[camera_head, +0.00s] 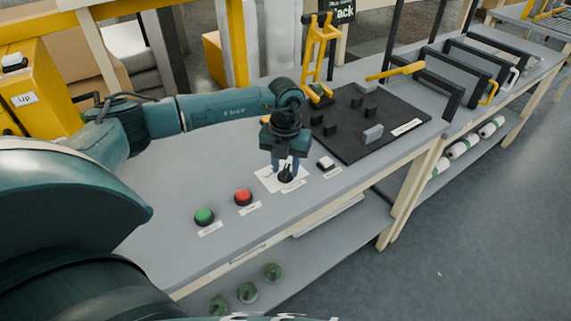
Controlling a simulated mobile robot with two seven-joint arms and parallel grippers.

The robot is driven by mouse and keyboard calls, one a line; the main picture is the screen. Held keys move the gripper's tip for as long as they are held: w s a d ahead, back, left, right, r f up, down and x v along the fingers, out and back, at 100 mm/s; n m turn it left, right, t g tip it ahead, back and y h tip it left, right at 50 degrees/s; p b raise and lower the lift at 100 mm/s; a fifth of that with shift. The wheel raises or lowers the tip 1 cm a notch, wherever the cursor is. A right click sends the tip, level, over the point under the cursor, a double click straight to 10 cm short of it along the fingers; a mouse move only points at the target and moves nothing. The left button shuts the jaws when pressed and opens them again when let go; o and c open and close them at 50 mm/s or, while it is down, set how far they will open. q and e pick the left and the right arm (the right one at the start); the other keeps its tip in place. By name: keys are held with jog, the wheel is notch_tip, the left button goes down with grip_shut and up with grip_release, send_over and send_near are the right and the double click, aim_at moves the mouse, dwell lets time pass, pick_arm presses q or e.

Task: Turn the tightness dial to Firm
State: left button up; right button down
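The black tightness dial (286,177) sits on a white plate (266,178) on the grey bench, with a small label in front of it. My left gripper (286,168) points down right over the dial. Its two fingers are apart, one on each side of the dial's top. I cannot tell whether they touch it. The gripper partly hides the dial and its plate, so the dial's pointer and the Firm mark cannot be read. My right gripper is not in view.
A red button (243,196) and a green button (204,216) stand left of the dial. A white-topped switch (325,163) is close on its right. A dark board (372,122) with blocks and a yellow toggle clamp (318,50) lie beyond.

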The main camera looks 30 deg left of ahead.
aim_at(286, 169)
pick_arm(q)
notch_tip(286, 169, up, 13)
jog(key=shift+b, duration=0.45)
dwell(0.6)
